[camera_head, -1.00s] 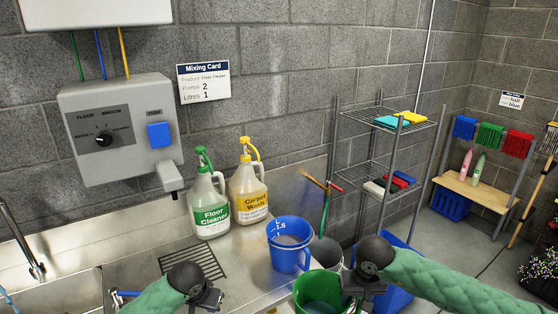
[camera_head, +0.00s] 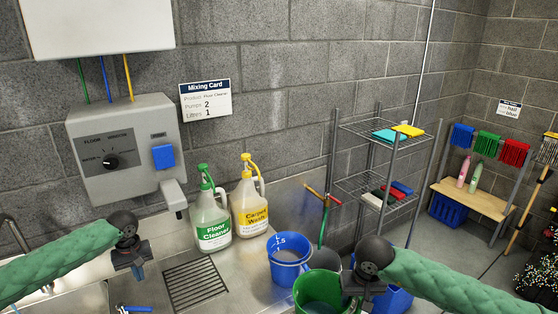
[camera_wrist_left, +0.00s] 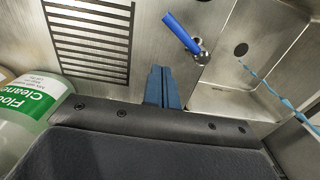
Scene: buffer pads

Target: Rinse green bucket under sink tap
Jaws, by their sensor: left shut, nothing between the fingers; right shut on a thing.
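The green bucket (camera_head: 312,290) is at the bottom centre of the head view, partly cut off by the frame. My right gripper (camera_head: 352,287) is shut on the bucket at its right side; the fingertips are hard to see. My left gripper (camera_head: 137,272) is shut and empty above the counter near the sink; its fingers (camera_wrist_left: 163,88) show closed in the left wrist view. The sink tap (camera_head: 22,240) stands at the left edge. The sink basin (camera_wrist_left: 275,55) with its round drain hole shows in the left wrist view. A blue-handled lever (camera_wrist_left: 182,33) is beside the basin.
A grate (camera_head: 195,286) lies in the counter. A wall dispenser (camera_head: 125,150) hangs above. A wire shelf (camera_head: 385,160) stands at right.

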